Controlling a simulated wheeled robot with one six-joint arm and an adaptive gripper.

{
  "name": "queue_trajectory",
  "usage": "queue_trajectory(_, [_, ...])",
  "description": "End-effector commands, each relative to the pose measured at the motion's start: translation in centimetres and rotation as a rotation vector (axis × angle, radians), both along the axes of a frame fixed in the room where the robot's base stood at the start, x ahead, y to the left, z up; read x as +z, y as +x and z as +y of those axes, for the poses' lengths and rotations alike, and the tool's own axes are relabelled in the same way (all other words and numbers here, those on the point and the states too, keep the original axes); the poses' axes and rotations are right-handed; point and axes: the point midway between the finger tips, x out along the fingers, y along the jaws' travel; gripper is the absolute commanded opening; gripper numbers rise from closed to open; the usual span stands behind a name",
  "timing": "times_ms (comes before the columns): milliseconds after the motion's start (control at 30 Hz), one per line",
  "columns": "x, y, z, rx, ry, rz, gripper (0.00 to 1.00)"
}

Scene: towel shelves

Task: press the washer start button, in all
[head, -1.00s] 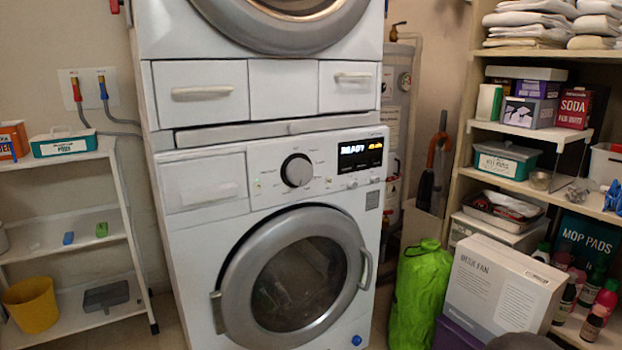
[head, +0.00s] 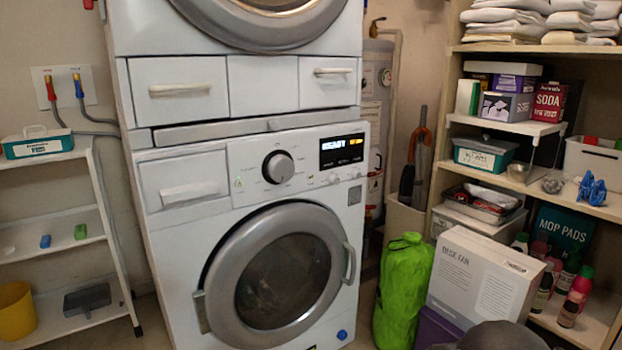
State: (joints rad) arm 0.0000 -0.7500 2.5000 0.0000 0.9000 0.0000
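The white washer (head: 180,250) stands in the middle of the head view, below a second stacked machine. Its round door (head: 275,275) is closed. Its control panel (head: 300,172) has a dark knob (head: 278,167), a lit display (head: 341,150) that seems to read "READY", and small round buttons (head: 334,179) below the display. I cannot tell which of them is the start button. My gripper is not in view. A dark grey rounded shape shows at the bottom edge, right of centre.
A white shelf rack (head: 112,235) stands on the left. Wooden shelves (head: 590,205) with towels, boxes and bottles fill the right side.

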Motion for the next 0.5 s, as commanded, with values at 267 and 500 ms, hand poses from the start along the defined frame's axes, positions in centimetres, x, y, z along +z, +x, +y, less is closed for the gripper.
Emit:
queue_trajectory(267, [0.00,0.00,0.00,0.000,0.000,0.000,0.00])
queue_trajectory(500, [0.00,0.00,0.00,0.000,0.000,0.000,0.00])
